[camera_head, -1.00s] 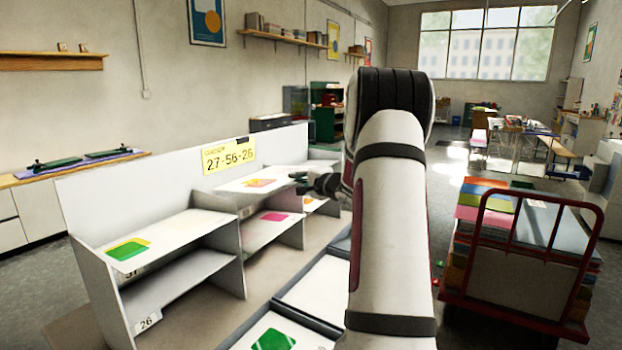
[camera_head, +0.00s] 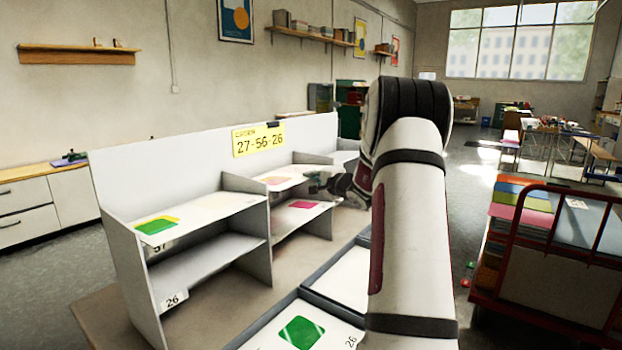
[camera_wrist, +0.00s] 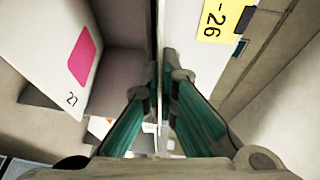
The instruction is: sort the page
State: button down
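A white page with a green shape (camera_head: 302,331) and a printed 26 lies in the near tray (camera_head: 258,328). The grey-white shelf unit (camera_head: 255,245) holds a page with green and yellow shapes (camera_head: 157,225), a page with orange and yellow shapes (camera_head: 274,180) and a page with a pink shape (camera_head: 304,204). The wrist view shows a pink-marked page (camera_wrist: 83,58) numbered 27. My gripper (camera_wrist: 160,75) has green-padded fingers beside the shelf's right part. My arm hides part of the head view.
A yellow card (camera_head: 258,139) reading 27-56-26 is on the shelf's back panel. A label 26 (camera_head: 173,300) marks the lower left shelf. A red cart (camera_head: 545,255) with stacked sheets stands at the right. Open floor (camera_head: 450,185) lies behind it.

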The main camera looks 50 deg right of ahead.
dwell(0.3)
jog(key=c, duration=1.7)
grip_release()
jog(key=shift+f, duration=0.1)
jog(key=shift+s, duration=0.1)
jog(key=v, duration=1.2)
